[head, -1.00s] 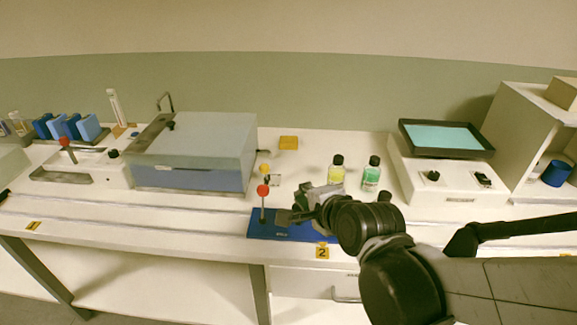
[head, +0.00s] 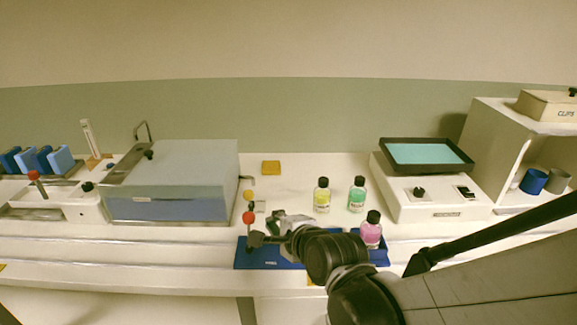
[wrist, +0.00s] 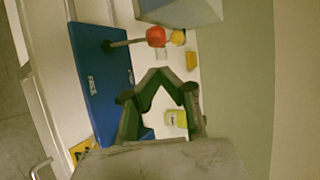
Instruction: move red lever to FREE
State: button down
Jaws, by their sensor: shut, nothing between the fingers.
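The red lever, a red ball (head: 249,217) on a thin dark rod, stands on a blue base plate (head: 242,254). In the wrist view the red ball (wrist: 156,37) and its rod (wrist: 125,43) lie ahead of the fingers, above them in the picture. My gripper (head: 256,239) is shut and empty. In the head view its tip overlaps the lower rod; in the wrist view (wrist: 160,72) the fingertips appear apart from it. No FREE marking is legible; the plate's label (wrist: 91,85) is too small to read.
A yellow ball (head: 249,195) shows just behind the red one. Yellow (head: 322,197), green (head: 357,197) and pink (head: 371,232) bottles stand to the right. A grey-lidded box (head: 180,185) is behind left. Another red-knobbed lever (head: 34,175) sits on a white device at far left.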

aim_at(249, 228)
jog(key=b+x, duration=0.1)
jog(key=x, duration=0.7)
jog(key=shift+s+a+b, duration=0.1)
jog(key=shift+b, duration=0.25)
jog(key=shift+s, duration=0.1)
jog(key=shift+r+t, duration=0.1)
jog(key=shift+t, duration=0.2)
